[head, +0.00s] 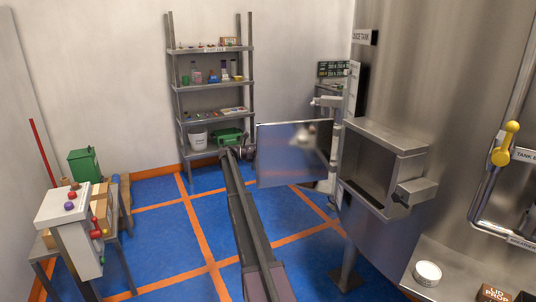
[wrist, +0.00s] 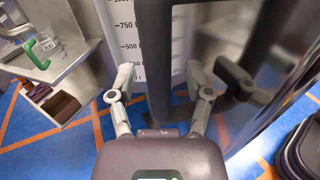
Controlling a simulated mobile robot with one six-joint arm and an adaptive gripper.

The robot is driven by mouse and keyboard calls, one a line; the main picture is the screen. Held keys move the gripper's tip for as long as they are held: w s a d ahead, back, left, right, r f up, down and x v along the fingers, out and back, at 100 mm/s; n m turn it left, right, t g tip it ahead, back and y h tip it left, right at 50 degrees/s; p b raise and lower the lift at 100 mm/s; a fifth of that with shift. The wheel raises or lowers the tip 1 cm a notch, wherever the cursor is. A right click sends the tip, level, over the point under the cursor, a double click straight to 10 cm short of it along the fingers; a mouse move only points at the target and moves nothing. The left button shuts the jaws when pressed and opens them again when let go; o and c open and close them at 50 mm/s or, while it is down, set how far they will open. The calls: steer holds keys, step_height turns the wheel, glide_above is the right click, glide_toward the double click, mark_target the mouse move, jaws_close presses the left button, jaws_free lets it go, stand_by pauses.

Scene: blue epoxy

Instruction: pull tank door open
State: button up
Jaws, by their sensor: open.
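The tank (head: 470,90) is a large brushed-metal cylinder at the right of the head view. A square metal frame with a dark opening (head: 372,165) juts from its side. The tank door (head: 293,155), a flat shiny panel, stands swung out to the left of this opening. My gripper (head: 247,153) is at the door's free left edge, partly hidden; I cannot tell whether it touches.
A shelf rack (head: 212,82) stands against the back wall. A small table with a white box (head: 68,215) is at the left. A metal ledge with a white round container (head: 428,272) is at the lower right. Blue floor (head: 165,225) with orange lines is clear left of my arm.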

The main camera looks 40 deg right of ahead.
steer(key=v, duration=1.1)
steer(key=shift+a, duration=0.2)
steer(key=s+a+f+m+t+y+p, duration=0.2)
steer(key=s+a+m+t+y+p, duration=0.1)
steer(key=s+a, duration=1.1)
steer(key=s+a+f+m+t+y+p, duration=0.3)
steer(key=s+a+y, duration=0.3)
steer(key=s+a, duration=0.8)
steer(key=s+a+f+m+t+y+p, duration=0.3)
steer(key=s+a, duration=1.1)
steer(key=a, duration=0.5)
steer(key=shift+a+f+m+t+y+p, duration=0.3)
steer(key=shift+m+t+y+p, duration=0.25)
steer(key=shift+m+t+y, duration=0.5)
steer(key=shift+n, duration=0.25)
steer(key=shift+r, duration=0.1)
step_height(320, 180, up, 17)
steer(key=p, duration=1.7)
